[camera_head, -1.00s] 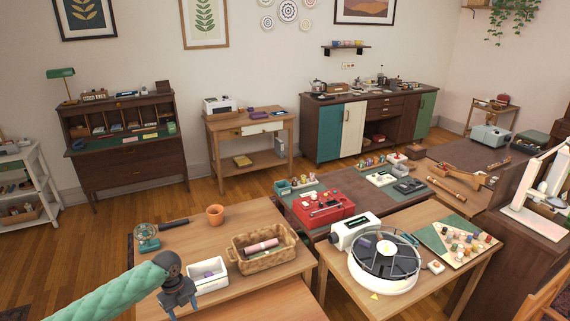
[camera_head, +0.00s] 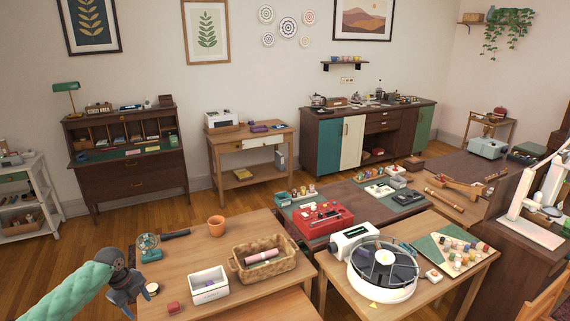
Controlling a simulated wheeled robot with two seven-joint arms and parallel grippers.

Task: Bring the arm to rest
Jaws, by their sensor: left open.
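My left arm, in a green padded sleeve, comes in from the lower left of the head view. Its dark left gripper (camera_head: 130,296) is open and empty, above the left part of the near wooden table (camera_head: 205,262). The gripper hangs to the left of a small red block (camera_head: 173,307) and a white box (camera_head: 209,285), apart from both. A small round light-topped item (camera_head: 152,289) shows just right of the gripper. My right gripper is not in view.
The table also holds a wicker basket (camera_head: 264,262), a terracotta pot (camera_head: 216,225) and a small green fan (camera_head: 148,246). A white round turntable-like device (camera_head: 383,268) stands on the table to the right. Bare wood lies between pot and white box.

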